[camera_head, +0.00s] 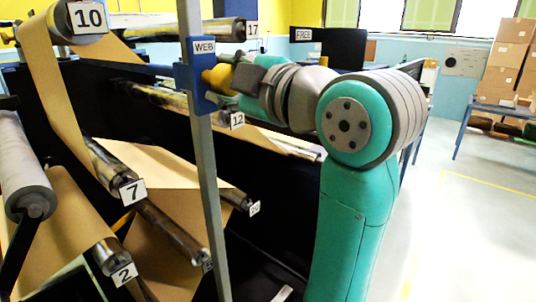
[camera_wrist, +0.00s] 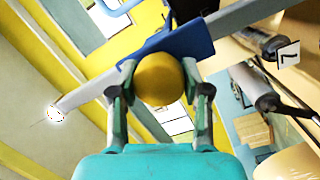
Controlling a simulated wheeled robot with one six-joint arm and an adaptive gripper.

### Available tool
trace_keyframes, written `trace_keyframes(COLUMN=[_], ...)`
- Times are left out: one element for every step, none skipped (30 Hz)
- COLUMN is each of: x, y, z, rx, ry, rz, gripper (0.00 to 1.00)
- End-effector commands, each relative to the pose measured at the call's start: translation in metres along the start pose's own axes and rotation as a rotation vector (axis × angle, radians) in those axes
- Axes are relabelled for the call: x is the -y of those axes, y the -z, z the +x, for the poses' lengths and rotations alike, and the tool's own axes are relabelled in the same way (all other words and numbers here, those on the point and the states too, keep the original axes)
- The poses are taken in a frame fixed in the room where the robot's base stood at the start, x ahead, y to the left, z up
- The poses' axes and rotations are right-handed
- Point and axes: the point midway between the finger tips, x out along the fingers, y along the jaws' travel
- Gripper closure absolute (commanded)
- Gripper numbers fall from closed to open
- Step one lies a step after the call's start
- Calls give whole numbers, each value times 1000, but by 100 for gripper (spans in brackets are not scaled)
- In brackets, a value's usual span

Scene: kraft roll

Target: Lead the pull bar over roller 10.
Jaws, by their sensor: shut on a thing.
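A grey bar (camera_head: 205,160) stands nearly upright in the head view, with a blue block (camera_head: 197,88) labelled WEB and a yellow knob (camera_head: 218,77); I take it for the pull bar. My gripper (camera_wrist: 158,85) is shut on the yellow knob (camera_wrist: 160,78); in the wrist view its fingers are on both sides of it. The blue block (camera_wrist: 178,42) and grey bar (camera_wrist: 238,17) lie beyond the knob there. Roller 10 (camera_head: 68,20) is at the upper left in the head view, largely hidden by its label (camera_head: 89,17). Brown paper (camera_head: 50,85) hangs below it.
Roller 7 (camera_head: 108,162), roller 2 (camera_head: 103,250), roller 12 (camera_head: 175,100) and roller 17 (camera_head: 200,30) stick out of the machine. A FREE sign (camera_head: 303,35) is behind my arm. Open floor (camera_head: 470,220) lies right; boxes (camera_head: 508,60) are stacked far right.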

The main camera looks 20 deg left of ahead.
Motion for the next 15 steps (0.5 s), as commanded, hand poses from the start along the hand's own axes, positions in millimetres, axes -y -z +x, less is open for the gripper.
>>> trace_keyframes(x=[5, 7, 10, 13, 15, 18, 20, 22, 25, 27, 29, 32, 35, 37, 40], y=[-8, -12, -16, -20, -23, -27, -31, -34, -39, -43, -46, -51, -54, -57, -62], z=[1, 1, 2, 2, 3, 3, 3, 4, 4, 4, 5, 5, 6, 6, 6], rx=[5, 5, 5, 4, 4, 3, 4, 4, 5, 5, 5, 4, 4, 4, 4], ry=[4, 3, 4, 4, 4, 4, 4, 4, 4, 4, 4, 4, 5, 5, 4], rz=[3, 3, 4, 3, 3, 3, 4, 4, 4, 3, 3, 3, 4, 5, 4], gripper=[100, 100, 100, 100, 100, 100, 100, 100, 100, 100, 100, 100, 100, 100, 100])
